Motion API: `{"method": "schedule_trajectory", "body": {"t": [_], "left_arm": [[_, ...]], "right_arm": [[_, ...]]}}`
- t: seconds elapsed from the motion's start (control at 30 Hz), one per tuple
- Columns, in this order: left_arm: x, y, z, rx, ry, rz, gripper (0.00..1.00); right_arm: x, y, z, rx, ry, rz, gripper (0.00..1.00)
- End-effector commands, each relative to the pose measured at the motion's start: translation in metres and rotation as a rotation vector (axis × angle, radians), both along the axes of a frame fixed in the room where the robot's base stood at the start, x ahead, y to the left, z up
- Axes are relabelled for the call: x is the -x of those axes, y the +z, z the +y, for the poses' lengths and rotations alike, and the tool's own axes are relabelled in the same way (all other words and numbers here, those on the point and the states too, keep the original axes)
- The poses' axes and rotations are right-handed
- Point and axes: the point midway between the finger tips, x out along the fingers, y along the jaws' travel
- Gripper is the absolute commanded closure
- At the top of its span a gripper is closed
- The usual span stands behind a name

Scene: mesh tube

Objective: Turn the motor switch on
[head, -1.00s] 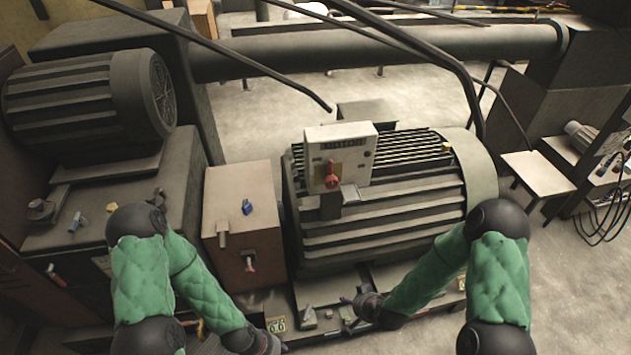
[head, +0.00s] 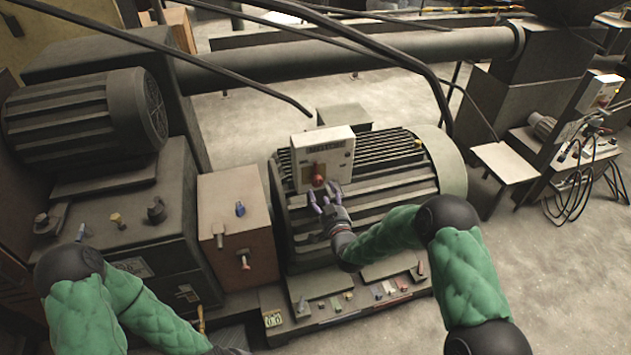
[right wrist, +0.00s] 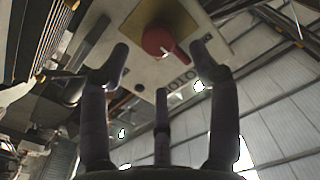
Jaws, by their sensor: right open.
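The motor switch is a red knob (head: 318,181) on a light box labelled MOTOR (head: 338,156), mounted on the large ribbed motor (head: 400,200). My right gripper (head: 325,192) is open just below and in front of the knob. In the right wrist view the red knob (right wrist: 160,42) sits on a brass plate (right wrist: 165,18) beyond the spread fingers (right wrist: 160,65), apart from them. The box's lettering shows upside down there. My left arm comes in at the lower left, and its gripper is mostly cut off by the bottom edge of the head view.
A brown cabinet (head: 235,205) with a blue and a red-tipped handle stands left of the motor. Several small parts lie on the ledge (head: 345,305) in front. Dark pipes (head: 400,60) hang above. Open floor (head: 540,270) lies at the right.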

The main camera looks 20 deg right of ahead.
Motion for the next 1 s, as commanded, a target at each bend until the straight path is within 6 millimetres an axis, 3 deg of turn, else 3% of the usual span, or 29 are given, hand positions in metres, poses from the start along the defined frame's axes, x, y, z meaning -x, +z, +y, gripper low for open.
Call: {"method": "schedule_trajectory", "body": {"t": [0.2,0.4,0.83,1.0], "left_arm": [[0.000,-0.001,0.000,0.000,0.000,0.000,0.60],[0.000,-0.002,0.000,0.000,0.000,0.000,0.60],[0.000,-0.002,0.000,0.000,0.000,0.000,0.60],[0.000,-0.002,0.000,0.000,0.000,0.000,0.60]], "right_arm": [[-0.040,0.000,0.002,0.000,0.000,0.000,0.38],[-0.063,-0.001,0.003,-0.001,0.000,0.001,0.38],[-0.071,0.000,0.003,-0.001,0.000,0.002,0.38],[-0.070,0.000,0.003,-0.001,0.000,0.002,0.86]]}}
